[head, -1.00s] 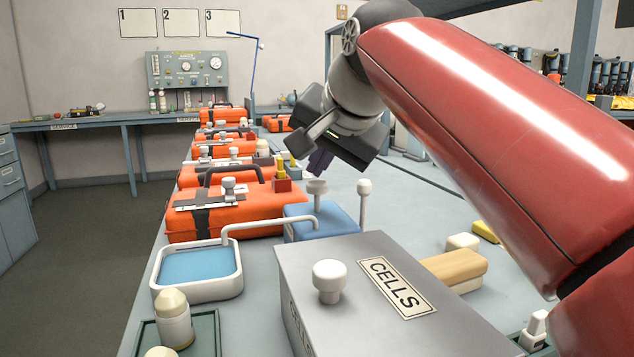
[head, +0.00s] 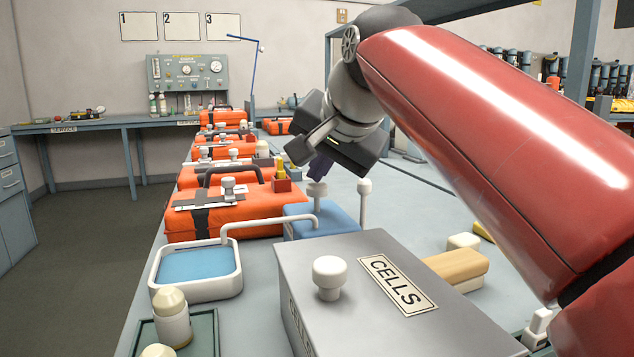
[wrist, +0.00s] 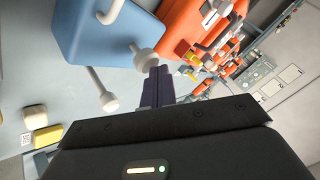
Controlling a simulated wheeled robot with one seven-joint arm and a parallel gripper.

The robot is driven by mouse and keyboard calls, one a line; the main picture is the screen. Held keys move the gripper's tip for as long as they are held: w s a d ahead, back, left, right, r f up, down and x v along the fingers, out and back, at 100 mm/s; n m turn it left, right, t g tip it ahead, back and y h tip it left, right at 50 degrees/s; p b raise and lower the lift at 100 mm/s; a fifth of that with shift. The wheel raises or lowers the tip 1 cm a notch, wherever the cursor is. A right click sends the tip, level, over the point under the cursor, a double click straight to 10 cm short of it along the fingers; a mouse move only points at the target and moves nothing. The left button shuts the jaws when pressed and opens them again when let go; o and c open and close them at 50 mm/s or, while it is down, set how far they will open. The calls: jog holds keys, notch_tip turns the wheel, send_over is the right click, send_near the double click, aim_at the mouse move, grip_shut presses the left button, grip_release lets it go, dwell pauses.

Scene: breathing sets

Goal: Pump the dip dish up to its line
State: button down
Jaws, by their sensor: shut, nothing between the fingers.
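The dip dish (head: 205,294) is a white tray at the left, holding blue liquid; I cannot make out a line on it. A white spout pipe (head: 270,221) runs over its rim from the blue pump block (head: 345,221). The pump has a white plunger knob (head: 317,189) on a stem, raised above the block, and a white post (head: 364,194) beside it. My gripper (head: 319,171) is shut and empty, its dark fingertips at or just above the plunger knob. In the wrist view the fingertips (wrist: 157,74) are right by the knob (wrist: 146,61); I cannot tell whether they touch.
A grey CELLS box (head: 400,300) with a white knob stands in front. Orange cases (head: 235,213) line the bench behind the dish. A white bottle (head: 172,320) stands in a green tray at front left. A tan-handled item (head: 456,266) lies to the right.

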aim_at(320, 186)
jog(key=shift+f+b, duration=0.35)
jog(key=shift+f, duration=0.25)
jog(key=shift+r, duration=0.15)
dwell(0.4)
jog(key=shift+r+p, duration=1.35)
jog(key=shift+p, duration=0.05)
notch_tip(320, 186, up, 3)
jog(key=p, duration=0.3)
jog(key=shift+r, duration=1)
